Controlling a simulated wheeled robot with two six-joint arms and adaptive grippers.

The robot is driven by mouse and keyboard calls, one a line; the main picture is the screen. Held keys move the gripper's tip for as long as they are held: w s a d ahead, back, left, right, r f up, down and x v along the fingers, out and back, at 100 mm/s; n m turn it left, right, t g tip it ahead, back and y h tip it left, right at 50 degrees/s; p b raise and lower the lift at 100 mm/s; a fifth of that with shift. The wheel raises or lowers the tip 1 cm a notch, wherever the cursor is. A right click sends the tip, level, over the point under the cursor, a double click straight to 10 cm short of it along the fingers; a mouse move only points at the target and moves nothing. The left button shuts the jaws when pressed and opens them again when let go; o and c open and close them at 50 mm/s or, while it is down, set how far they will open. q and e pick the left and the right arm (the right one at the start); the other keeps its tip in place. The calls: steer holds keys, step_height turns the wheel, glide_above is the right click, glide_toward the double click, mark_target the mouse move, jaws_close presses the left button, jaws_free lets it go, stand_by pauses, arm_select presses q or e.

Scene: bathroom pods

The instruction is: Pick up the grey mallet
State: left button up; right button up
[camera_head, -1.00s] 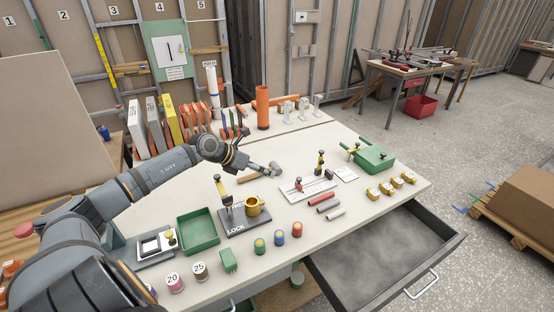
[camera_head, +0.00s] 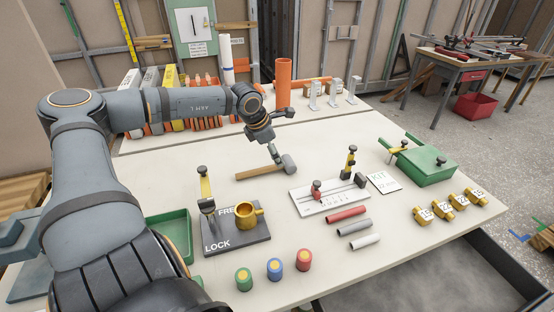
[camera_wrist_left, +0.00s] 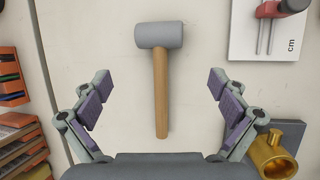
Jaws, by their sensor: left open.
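The grey mallet (camera_head: 289,164) lies on the pale worktop, its grey head to the right and its wooden handle pointing left in the head view. In the left wrist view the mallet (camera_wrist_left: 160,92) lies between the fingers, with its head toward the top and handle toward me. My left gripper (camera_head: 272,148) is open and empty just above and behind the mallet. Its two spread fingers (camera_wrist_left: 159,82) show on either side of the handle, apart from it. My right gripper is not in view.
A lock board (camera_head: 237,239) with a brass cup (camera_head: 249,214) stands in front of the mallet. A white slide fixture (camera_head: 314,202) lies to its right. An orange tube (camera_head: 283,82) stands behind. Bare worktop surrounds the mallet.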

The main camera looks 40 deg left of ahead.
mark_target(264, 170)
arm_select(q)
steer(key=shift+f+b, duration=0.65)
steer(key=shift+b, duration=0.1)
steer(key=shift+f, duration=0.2)
steer(key=shift+w+f, duration=0.25)
steer(key=shift+w+d+f, duration=0.1)
steer(key=shift+w+f, duration=0.15)
steer(key=shift+w, duration=0.05)
steer(key=shift+f, duration=0.35)
steer(key=x, duration=0.3)
steer(key=shift+w+f, duration=0.25)
steer(key=shift+f, duration=0.1)
steer(key=shift+w+f, duration=0.2)
steer(key=shift+f, duration=0.05)
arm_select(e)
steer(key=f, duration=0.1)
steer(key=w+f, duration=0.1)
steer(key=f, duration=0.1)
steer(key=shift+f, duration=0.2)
arm_select(q)
steer(key=shift+s+r, duration=0.1)
steer(key=shift+c, duration=0.3)
